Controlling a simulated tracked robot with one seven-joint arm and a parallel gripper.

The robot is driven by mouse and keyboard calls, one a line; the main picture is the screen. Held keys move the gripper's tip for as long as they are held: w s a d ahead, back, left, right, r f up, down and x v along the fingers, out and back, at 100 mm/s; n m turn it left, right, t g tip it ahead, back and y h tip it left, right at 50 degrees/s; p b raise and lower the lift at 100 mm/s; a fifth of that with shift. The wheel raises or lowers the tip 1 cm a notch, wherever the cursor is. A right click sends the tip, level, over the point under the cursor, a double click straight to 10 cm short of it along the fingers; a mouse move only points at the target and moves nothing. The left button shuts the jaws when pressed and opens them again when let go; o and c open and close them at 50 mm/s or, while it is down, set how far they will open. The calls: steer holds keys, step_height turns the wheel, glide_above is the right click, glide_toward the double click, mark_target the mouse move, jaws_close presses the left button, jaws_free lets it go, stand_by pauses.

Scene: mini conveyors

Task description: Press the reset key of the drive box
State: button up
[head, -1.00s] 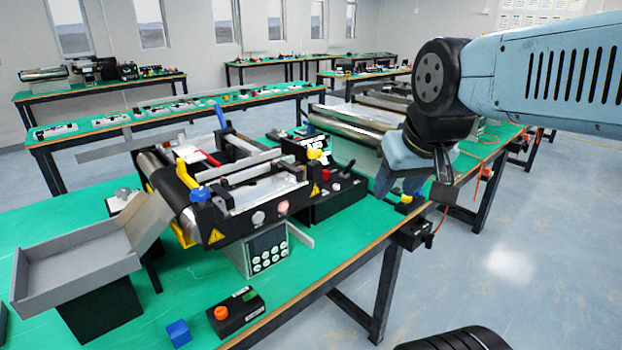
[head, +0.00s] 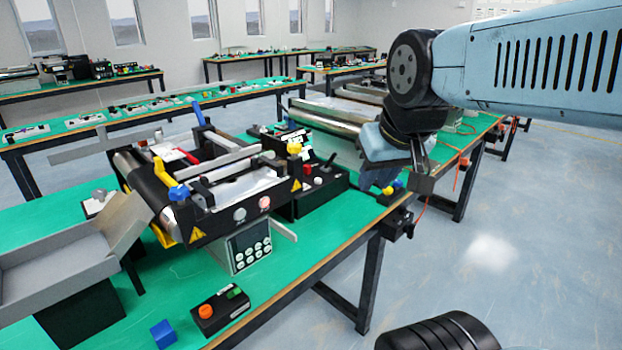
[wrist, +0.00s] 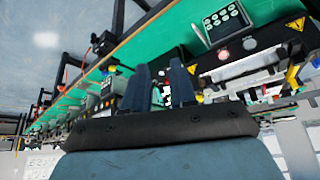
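The drive box with a keypad, a grey box (head: 248,248), sits under the front of the small conveyor (head: 200,200) on the green table. Its dark panel carries several round white keys, too small here to tell which is reset. In the wrist view the keypad panel (wrist: 221,20) shows upside down near the top, right of my fingers. My gripper (head: 381,183) is to the right of the box, above the table's front edge and clear of the keys. In the wrist view its two fingers (wrist: 158,88) stand apart with nothing held between them.
A black control box with an orange button (head: 220,308) and a blue cube (head: 163,333) lie in front of the drive box. A grey tray (head: 75,255) stands at left. Another black control box with levers (head: 318,185) is between conveyor and gripper.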

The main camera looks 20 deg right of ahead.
jaws_close()
stand_by(1.4)
